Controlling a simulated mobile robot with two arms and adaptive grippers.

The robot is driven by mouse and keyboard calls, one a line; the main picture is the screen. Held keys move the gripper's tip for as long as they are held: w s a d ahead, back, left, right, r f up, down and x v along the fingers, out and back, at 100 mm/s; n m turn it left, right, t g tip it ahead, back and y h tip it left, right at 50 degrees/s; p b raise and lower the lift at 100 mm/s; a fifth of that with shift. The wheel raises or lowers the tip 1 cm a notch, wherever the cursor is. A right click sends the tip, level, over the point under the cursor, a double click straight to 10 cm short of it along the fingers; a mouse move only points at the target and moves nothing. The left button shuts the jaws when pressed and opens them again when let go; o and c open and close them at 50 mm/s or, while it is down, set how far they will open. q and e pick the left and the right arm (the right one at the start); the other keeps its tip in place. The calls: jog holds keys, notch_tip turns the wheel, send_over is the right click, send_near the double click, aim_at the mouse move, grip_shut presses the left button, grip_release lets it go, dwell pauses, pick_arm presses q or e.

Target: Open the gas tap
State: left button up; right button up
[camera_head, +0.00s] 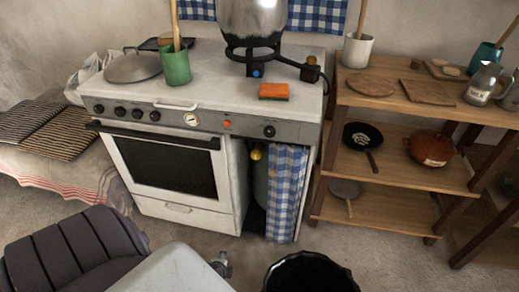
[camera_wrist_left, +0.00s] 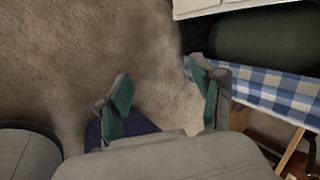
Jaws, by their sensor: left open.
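A yellow knob (camera_head: 256,154), which looks like the gas tap, shows in the dark opening at the right of the stove. It sits above a green gas cylinder (camera_head: 260,182), partly hidden by a blue-and-white checked curtain (camera_head: 287,195). In the left wrist view, the dark green cylinder (camera_wrist_left: 265,42) lies at the upper right, beside the curtain (camera_wrist_left: 270,88); the knob is not seen there. My left gripper (camera_wrist_left: 164,92) is open and empty, its green-padded fingers apart over bare floor. In the head view only a small grey part of it shows, low before the stove. My right gripper is not in view.
The white stove (camera_head: 170,180) stands left of the opening, with a green pot (camera_head: 175,66) and orange sponge (camera_head: 274,91) on top. A wooden shelf (camera_head: 400,175) with pans stands right. A black round container (camera_head: 310,272) is at the bottom.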

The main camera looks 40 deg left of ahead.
pick_arm(q)
jog(key=w+a+r+m+t+y+b, duration=0.25)
jog(key=w+a+r+b, duration=0.2)
jog(key=w, duration=0.55)
jog(key=m+t+y+b, duration=0.2)
jog(key=m+t+b, duration=0.6)
send_near(255, 157)
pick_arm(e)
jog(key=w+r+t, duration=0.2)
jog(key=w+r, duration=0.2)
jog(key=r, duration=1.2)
pick_arm(q)
jog(key=b+x, duration=0.1)
jog(key=x, duration=0.4)
jog(key=shift+w+b, duration=0.2)
jog(key=shift+b, duration=0.15)
jog(key=b+x, duration=0.1)
jog(key=x, duration=0.4)
jog(key=shift+f, duration=0.15)
jog(key=shift+w+a+b, duration=0.15)
jog(key=shift+w+b, duration=0.1)
jog(key=shift+b, duration=0.05)
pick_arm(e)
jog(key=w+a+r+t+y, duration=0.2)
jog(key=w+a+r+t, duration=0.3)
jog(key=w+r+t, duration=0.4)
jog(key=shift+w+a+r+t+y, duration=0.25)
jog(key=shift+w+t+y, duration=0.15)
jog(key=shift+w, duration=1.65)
